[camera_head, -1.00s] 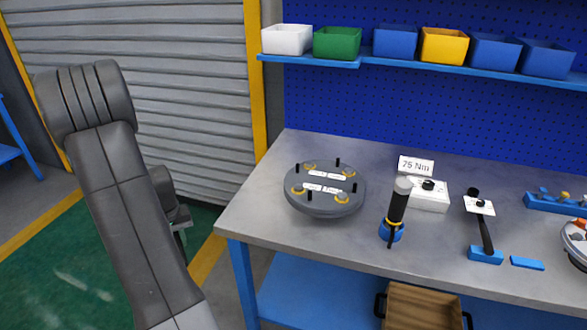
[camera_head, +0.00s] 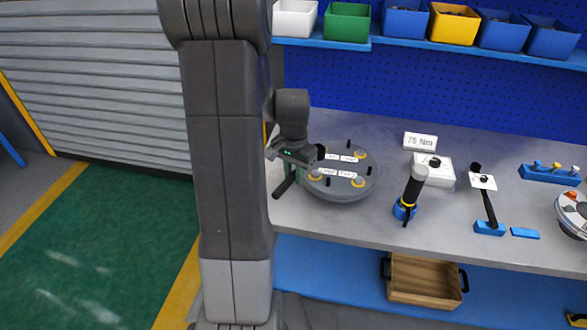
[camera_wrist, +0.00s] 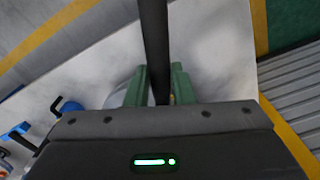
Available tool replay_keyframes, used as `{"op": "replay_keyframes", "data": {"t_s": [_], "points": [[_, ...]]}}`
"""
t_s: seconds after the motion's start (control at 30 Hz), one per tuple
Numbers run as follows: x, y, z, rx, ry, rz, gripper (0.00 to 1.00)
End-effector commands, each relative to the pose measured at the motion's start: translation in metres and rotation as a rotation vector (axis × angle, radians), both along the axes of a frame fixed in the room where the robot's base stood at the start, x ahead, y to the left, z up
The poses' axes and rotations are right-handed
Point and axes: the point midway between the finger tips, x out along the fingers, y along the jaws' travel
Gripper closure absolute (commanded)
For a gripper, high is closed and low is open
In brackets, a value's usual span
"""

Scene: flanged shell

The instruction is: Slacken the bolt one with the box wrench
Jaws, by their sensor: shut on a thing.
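The round grey flanged shell (camera_head: 343,190) lies on the bench, with black upright bolts, yellow rings and white labels on top. The labels are too small to read, so I cannot tell which bolt is bolt one. My gripper (camera_head: 291,171) is over the bench at the shell's left edge. In the wrist view my gripper (camera_wrist: 159,70) has its green fingers shut on a long dark bar, apparently the handle of the box wrench (camera_wrist: 154,35). The wrench (camera_head: 284,187) slants beside the shell in the head view. Its working end is unclear, and I cannot tell whether it touches a bolt.
Right of the shell stand a black-handled tool in a blue holder (camera_head: 404,211), a white box (camera_head: 437,174) with a 75 Nm sign (camera_head: 420,141), and another tool on a blue block (camera_head: 489,228). Bins line the shelf above. A wooden crate (camera_head: 424,281) sits below.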

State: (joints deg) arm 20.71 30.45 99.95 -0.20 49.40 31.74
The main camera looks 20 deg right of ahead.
Motion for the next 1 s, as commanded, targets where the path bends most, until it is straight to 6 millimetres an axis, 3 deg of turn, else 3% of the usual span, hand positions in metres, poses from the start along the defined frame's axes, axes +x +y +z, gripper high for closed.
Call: {"op": "replay_keyframes", "data": {"t_s": [0.3, 0.9, 1.0], "points": [[-0.001, 0.002, -0.002, -0.003, -0.003, 0.002, 1.00], [0.000, 0.002, -0.059, -0.002, -0.003, 0.003, 1.00], [0.000, 0.002, -0.053, -0.003, -0.003, 0.003, 1.00]]}}
